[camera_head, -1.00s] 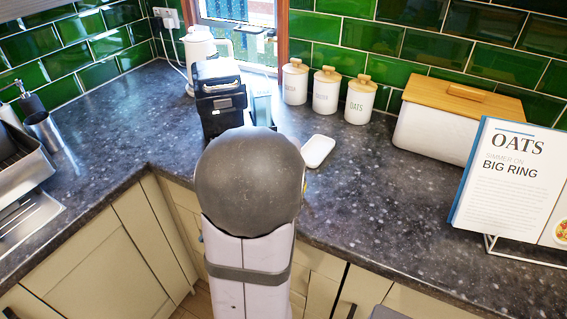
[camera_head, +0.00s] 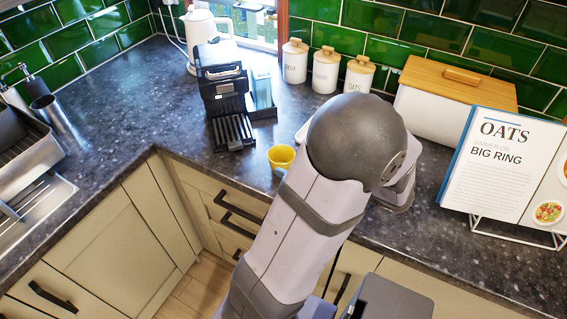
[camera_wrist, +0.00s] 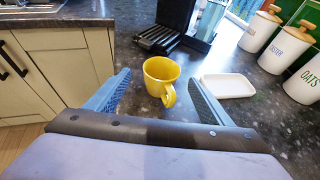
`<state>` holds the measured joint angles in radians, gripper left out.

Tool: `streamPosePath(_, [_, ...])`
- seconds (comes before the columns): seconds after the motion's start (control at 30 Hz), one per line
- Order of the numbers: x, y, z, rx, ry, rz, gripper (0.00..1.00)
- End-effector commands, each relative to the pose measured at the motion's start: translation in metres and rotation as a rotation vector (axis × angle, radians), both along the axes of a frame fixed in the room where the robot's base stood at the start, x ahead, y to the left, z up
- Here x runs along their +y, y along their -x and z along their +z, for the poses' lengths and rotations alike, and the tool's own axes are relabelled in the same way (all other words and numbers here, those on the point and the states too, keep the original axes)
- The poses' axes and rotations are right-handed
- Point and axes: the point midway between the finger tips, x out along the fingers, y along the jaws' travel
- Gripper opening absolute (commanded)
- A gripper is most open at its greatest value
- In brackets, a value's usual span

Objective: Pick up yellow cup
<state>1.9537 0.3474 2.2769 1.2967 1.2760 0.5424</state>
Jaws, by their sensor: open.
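A yellow cup (camera_head: 281,158) stands upright on the dark speckled counter (camera_head: 110,110), near its front edge. In the wrist view the yellow cup (camera_wrist: 160,78) is ahead of my gripper (camera_wrist: 160,98), roughly midway between the two blue fingers, with its handle on the near right side. The fingers are wide apart, with nothing between them that I can see held. In the head view my arm covers the gripper, and part of the cup's right side lies close to the arm's outline.
A white dish (camera_wrist: 228,86) lies just right of the cup. A black coffee machine (camera_head: 225,100) stands behind it, with a white kettle (camera_head: 208,35) farther back. White canisters (camera_head: 326,70), a bread bin (camera_head: 455,100) and an open cookbook (camera_head: 490,165) stand to the right.

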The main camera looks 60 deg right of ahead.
Motion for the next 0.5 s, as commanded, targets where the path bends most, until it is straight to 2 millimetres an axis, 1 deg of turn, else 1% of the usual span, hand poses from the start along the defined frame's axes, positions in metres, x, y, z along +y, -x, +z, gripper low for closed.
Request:
streamPosePath(0.07, [-0.001, -0.005, 0.002, -0.002, -0.002, 0.003, 0.74])
streamPosePath(0.23, [-0.003, -0.013, -0.002, -0.001, -0.004, 0.004, 0.74])
streamPosePath(0.5, [-0.004, -0.017, -0.007, 0.002, 0.0, 0.004, 0.74])
